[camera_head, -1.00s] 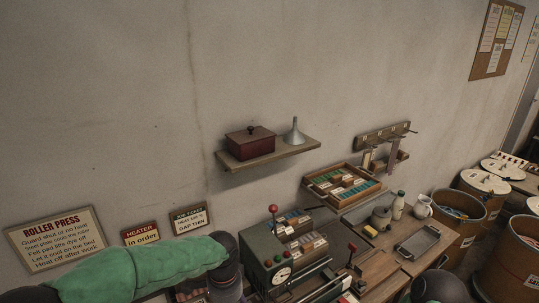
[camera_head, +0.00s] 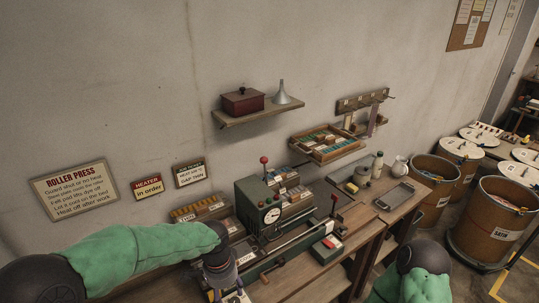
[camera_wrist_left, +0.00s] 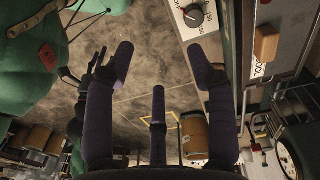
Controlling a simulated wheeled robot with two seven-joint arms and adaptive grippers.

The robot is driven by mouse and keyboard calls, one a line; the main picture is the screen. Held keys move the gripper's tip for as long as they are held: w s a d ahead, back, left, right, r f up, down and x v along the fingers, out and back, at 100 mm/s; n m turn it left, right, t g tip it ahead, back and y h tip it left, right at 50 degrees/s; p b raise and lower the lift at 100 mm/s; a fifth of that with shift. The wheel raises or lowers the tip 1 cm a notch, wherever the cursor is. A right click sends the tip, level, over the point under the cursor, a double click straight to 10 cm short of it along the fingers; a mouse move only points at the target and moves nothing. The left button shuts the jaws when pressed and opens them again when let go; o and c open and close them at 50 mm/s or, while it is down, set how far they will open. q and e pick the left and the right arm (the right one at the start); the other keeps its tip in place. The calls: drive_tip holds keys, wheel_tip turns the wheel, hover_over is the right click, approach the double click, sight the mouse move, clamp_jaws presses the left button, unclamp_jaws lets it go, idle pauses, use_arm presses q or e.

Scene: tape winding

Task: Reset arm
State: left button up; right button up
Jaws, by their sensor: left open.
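My left arm comes in from the left in the head view in a green sleeve, and its dark gripper (camera_head: 222,275) points down at the front edge of the bench. In the left wrist view this gripper (camera_wrist_left: 160,75) has its purple-grey fingers spread, with nothing between them. Floor shows through the gap. My right arm's green sleeve (camera_head: 413,283) shows at the bottom of the head view, its gripper out of frame. Dark finger-like shapes (camera_wrist_left: 92,68) in the left wrist view, beside green cloth, may be my right gripper, partly hidden.
The roller press (camera_head: 262,212) stands on the wooden bench (camera_head: 340,268) by the wall. A shelf (camera_head: 258,113) holds a red box (camera_head: 243,101) and funnel (camera_head: 281,92). A tray (camera_head: 327,146) of coloured pieces sits right of it. Drums (camera_head: 497,225) stand on the floor at right.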

use_arm(q)
drive_tip(key=s+f+n+h+b, duration=0.1)
drive_tip(key=s+f+n, duration=0.3)
drive_tip(key=f, duration=0.6)
drive_tip(key=s+d+f+n+h+b, duration=0.1)
drive_tip(key=s+f+n, duration=0.3)
drive_tip(key=s+f, duration=0.3)
drive_tip(key=s+d+f+n+h+b, duration=0.1)
drive_tip(key=s+f+n, duration=0.3)
drive_tip(key=f, duration=1.1)
drive_tip(key=shift+s+n+t+b, duration=0.35)
drive_tip(key=shift+s+b, duration=0.25)
drive_tip(key=shift+s, duration=0.2)
